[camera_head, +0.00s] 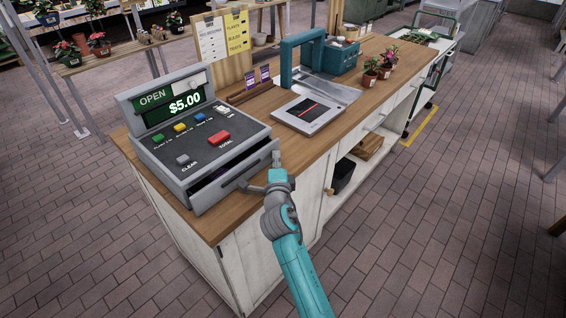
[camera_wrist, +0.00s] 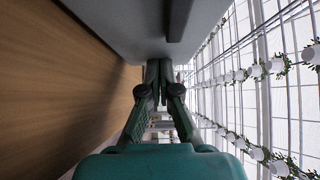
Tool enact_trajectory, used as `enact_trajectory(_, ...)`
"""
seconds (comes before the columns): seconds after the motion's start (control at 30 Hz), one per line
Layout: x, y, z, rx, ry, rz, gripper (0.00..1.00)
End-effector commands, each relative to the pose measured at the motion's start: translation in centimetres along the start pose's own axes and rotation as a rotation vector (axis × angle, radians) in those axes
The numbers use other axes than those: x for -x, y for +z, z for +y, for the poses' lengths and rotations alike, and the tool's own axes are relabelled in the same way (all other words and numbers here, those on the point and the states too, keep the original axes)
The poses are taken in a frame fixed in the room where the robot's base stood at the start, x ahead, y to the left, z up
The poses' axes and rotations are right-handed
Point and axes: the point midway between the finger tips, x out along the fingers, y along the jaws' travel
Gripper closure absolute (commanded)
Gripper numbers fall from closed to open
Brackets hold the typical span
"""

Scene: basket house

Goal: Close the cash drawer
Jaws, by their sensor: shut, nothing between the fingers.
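The grey cash register (camera_head: 196,130) stands on the wooden counter and its display reads OPEN and $5.00. Its cash drawer (camera_head: 236,172) sticks out a short way at the front, with a dark gap showing behind the drawer front. My gripper (camera_head: 276,158) is shut and empty, at the right end of the drawer front; I cannot tell whether it touches. In the wrist view my gripper's fingers (camera_wrist: 159,70) are together beside the grey drawer front (camera_wrist: 140,25), whose dark handle (camera_wrist: 175,20) shows at the top.
A flat scanner (camera_head: 308,113) lies on the counter (camera_head: 265,112) right of the register. A teal box (camera_head: 341,57) and small potted plants (camera_head: 378,68) stand farther back. The brick floor in front of the counter is clear.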

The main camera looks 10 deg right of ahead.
Motion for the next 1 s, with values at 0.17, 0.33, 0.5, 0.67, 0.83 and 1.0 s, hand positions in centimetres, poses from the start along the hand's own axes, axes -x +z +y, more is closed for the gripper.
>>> enact_trajectory(0.17, -1.0, 1.0, 0.0, 0.000, 0.000, 0.000, 1.00)
enact_trajectory(0.33, -1.6, 1.6, -0.1, -0.002, 0.000, -0.001, 1.00)
enact_trajectory(0.5, -1.9, 1.9, -0.1, -0.002, -0.001, -0.003, 1.00)
enact_trajectory(0.67, -1.9, 2.1, -0.2, -0.003, -0.003, -0.005, 1.00)
enact_trajectory(0.83, -1.9, 2.2, -0.2, -0.004, -0.004, -0.007, 1.00)
enact_trajectory(1.0, -1.9, 1.8, -0.2, -0.005, -0.004, -0.008, 1.00)
